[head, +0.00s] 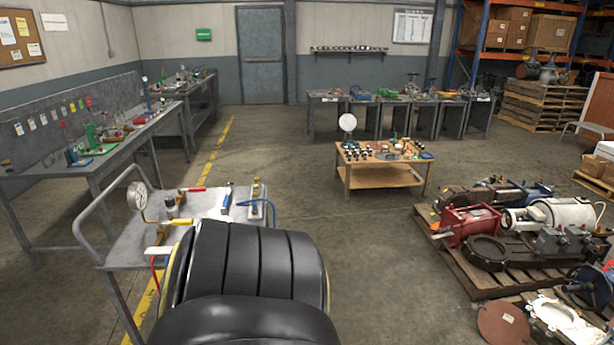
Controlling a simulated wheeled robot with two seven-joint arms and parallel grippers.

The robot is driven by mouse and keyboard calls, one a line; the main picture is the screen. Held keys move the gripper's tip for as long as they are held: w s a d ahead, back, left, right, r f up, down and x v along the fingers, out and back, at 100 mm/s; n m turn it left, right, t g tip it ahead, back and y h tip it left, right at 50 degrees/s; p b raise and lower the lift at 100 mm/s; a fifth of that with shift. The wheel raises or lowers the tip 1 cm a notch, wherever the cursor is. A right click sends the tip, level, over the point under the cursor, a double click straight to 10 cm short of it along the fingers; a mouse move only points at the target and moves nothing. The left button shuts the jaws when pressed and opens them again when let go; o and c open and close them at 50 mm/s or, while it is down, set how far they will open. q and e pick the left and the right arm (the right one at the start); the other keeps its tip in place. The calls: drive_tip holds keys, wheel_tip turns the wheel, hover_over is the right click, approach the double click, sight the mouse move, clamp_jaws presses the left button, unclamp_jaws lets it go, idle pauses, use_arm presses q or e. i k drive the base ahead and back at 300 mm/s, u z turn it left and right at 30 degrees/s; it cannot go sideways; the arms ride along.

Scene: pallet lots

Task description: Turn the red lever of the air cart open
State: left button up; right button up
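The air cart (125,249) is a grey metal trolley at the left front, with a tube handle at its left end. A red lever (194,189) lies roughly level on a brass fitting towards the back of its top. A round white dial gauge (138,196) stands to the left of the lever. A large black segmented part, apparently mine, covers the front right of the cart. Neither gripper can be made out in this view.
A blue hose (258,205) and a brass fitting (257,188) are at the cart's right end. A long workbench (120,152) runs along the left wall. A wooden table (381,177) stands mid-floor, and a loaded pallet (465,268) lies at right. Floor between them is clear.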

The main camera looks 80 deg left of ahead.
sight(194, 189)
drive_tip(key=u, duration=2.85)
drive_tip(key=k, duration=0.35)
drive_tip(key=u, duration=0.5)
drive_tip(key=i, duration=0.5)
